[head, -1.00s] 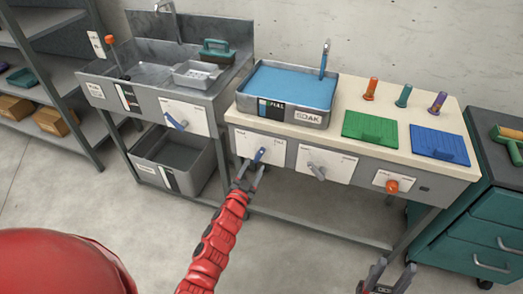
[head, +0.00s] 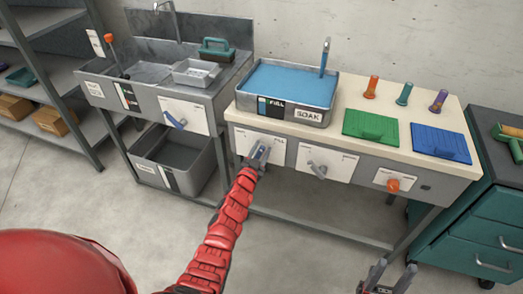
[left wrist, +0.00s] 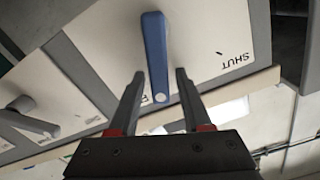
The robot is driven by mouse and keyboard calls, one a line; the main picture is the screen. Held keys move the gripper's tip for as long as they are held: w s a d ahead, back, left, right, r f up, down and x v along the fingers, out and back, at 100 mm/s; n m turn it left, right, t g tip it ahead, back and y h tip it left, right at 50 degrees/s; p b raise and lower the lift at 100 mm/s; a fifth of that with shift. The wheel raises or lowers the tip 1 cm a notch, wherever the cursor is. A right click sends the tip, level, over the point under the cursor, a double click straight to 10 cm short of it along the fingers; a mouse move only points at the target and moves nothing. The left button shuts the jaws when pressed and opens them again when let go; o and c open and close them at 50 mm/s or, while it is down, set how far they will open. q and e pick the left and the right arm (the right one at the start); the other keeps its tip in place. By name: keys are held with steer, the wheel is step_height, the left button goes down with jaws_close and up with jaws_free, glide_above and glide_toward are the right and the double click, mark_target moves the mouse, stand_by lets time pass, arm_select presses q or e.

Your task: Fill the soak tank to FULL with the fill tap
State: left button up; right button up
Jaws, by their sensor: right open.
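The soak tank (head: 312,116) is a grey tray on the cream bench top, holding blue water (head: 290,82). Its front carries a SOAK label and a dark gauge panel (head: 272,108) whose small lettering appears to read FULL. The fill tap is a blue lever (left wrist: 155,50) on a white plate (left wrist: 205,45) marked SHUT at one side; the other marking is mostly hidden. My left gripper (head: 259,153) is at this lever. In the left wrist view its two fingers (left wrist: 157,98) stand apart with the lever end between them. My right gripper (head: 376,274) is open and empty, low in front of the bench.
A grey lever (head: 318,170) and an orange knob (head: 393,185) sit farther right on the bench front. A sink (head: 150,72) with its own blue lever (head: 175,121) stands left. Green (head: 371,124) and blue (head: 440,142) boards lie on the bench. A teal cabinet (head: 485,225) stands right.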

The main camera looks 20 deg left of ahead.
arm_select(q)
jaws_close()
stand_by(1.2)
